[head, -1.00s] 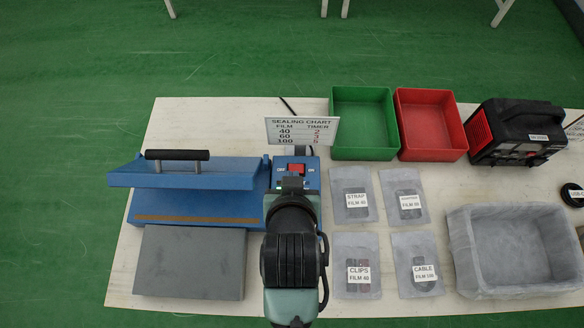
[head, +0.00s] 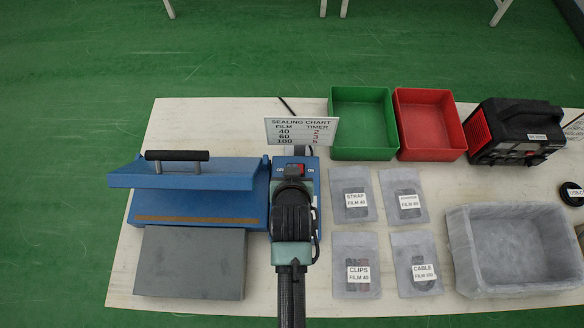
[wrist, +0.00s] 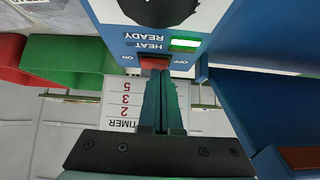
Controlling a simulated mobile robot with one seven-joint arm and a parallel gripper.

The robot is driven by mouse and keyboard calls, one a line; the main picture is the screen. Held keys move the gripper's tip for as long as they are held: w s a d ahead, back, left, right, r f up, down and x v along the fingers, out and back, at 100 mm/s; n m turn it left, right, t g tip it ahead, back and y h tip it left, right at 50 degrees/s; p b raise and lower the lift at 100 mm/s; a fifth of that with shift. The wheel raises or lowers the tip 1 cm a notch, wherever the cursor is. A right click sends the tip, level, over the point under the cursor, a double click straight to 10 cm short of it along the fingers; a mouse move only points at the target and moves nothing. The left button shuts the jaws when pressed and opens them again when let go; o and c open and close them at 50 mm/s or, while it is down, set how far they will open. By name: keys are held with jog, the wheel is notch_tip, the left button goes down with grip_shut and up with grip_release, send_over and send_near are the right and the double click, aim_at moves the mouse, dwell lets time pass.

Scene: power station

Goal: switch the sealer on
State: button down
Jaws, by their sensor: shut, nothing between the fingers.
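The sealer (head: 200,208) is a blue machine at the left of the table, with its black-handled lid raised. Its red rocker switch (head: 295,167) sits on the control box at its right end, between OFF and ON marks. In the wrist view, which is upside down, the red switch (wrist: 153,63) shows just beyond my fingertips, partly hidden by them. My gripper (wrist: 158,75) is shut and empty, at the switch; I cannot tell whether it touches. A white-and-green indicator (wrist: 184,44) shows beside the HEAT and READY labels. The rocker's position is unclear.
A sealing chart (head: 301,131) stands behind the control box. Labelled film bags (head: 357,265) lie to the right. A green tray (head: 362,150), a red tray (head: 430,150), a grey bin (head: 515,290) and a black-red device (head: 515,130) stand farther right.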

jog(key=shift+s+a+f, duration=0.1)
jog(key=shift+f, duration=0.25)
dwell(0.3)
jog(key=shift+d+p, duration=0.3)
jog(key=shift+d, duration=0.6)
jog(key=shift+r+p, duration=0.45)
jog(key=shift+r, duration=0.1)
notch_tip(320, 180, up, 4)
jog(key=p, duration=0.3)
jog(key=shift+d, duration=0.15)
jog(key=v, duration=0.9)
jog(key=shift+s+d+b, duration=0.25)
jog(key=shift+d+b, duration=0.1)
